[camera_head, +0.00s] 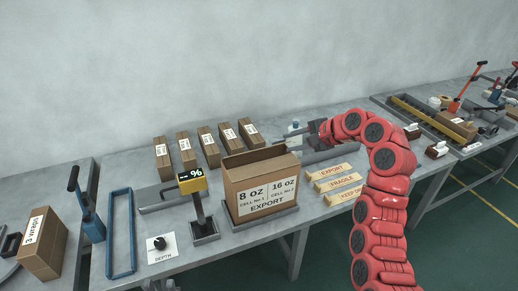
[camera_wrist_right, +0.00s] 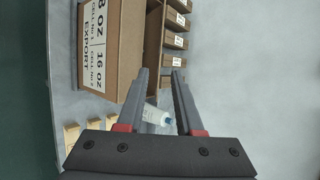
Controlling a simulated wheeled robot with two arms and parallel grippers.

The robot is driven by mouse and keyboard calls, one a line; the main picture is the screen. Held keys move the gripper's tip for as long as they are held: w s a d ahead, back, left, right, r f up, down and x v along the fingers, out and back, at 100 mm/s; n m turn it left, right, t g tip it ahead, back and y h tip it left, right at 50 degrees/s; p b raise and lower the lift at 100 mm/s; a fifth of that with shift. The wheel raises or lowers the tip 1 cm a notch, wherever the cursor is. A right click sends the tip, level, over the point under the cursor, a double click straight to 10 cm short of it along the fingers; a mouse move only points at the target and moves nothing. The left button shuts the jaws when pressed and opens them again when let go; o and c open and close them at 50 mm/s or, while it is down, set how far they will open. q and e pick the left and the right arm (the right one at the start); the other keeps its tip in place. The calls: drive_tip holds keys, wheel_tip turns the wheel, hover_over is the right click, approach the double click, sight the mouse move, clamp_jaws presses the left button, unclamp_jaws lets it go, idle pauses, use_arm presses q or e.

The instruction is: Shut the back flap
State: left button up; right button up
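The brown carton (camera_head: 262,188), marked 8 oz, 16 oz and EXPORT, stands on a grey tray in the middle of the bench. Its back flap (camera_head: 254,155) stands up along the rear edge. In the right wrist view the carton (camera_wrist_right: 104,45) is at the upper left, with its labelled face to the left. My right gripper (camera_head: 298,132) is behind the carton's right rear corner, at the end of the red arm. In the wrist view its two fingers (camera_wrist_right: 161,74) are apart with nothing between them. I cannot see my left gripper.
Several small cartons (camera_head: 208,142) stand in a row behind. A white bottle with a blue cap (camera_wrist_right: 156,116) is beyond my right fingers. A yellow percent display (camera_head: 193,182) stands left of the carton. Wooden label strips (camera_head: 333,171) lie to its right, near my right arm.

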drive_tip(key=shift+p+x, duration=2.05)
drive_tip(key=shift+x, duration=5.75)
drive_tip(key=shift+a+r, duration=0.1)
clamp_jaws()
